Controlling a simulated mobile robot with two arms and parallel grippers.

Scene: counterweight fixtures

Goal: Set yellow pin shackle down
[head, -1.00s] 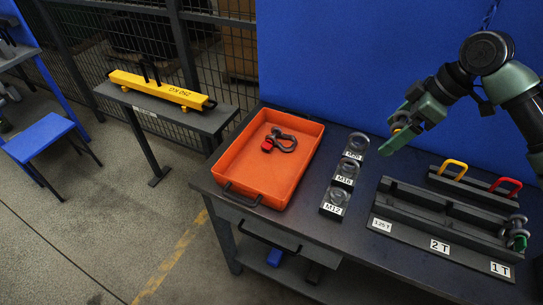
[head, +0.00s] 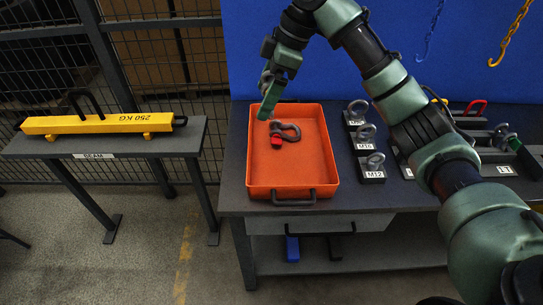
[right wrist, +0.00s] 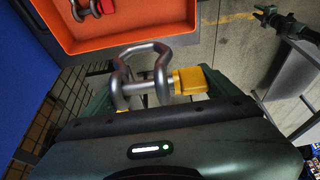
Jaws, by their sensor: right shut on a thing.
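My right gripper (head: 268,98) is at the far left corner of the orange tray (head: 254,170), above its rim. It is shut on the yellow pin shackle, a grey metal bow (right wrist: 150,62) with a yellow pin head (right wrist: 190,81) in the right wrist view. In the head view the shackle is mostly hidden by the gripper. A grey shackle with a red pin (head: 290,131) lies in the tray; part of it shows at the top of the right wrist view (right wrist: 97,8).
Eye bolts on labelled blocks (head: 372,177) stand right of the tray. A dark rack with shackles (head: 490,150) is farther right, partly behind my right arm. A yellow beam (head: 100,123) lies on a stand at left. The tray's front half is bare.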

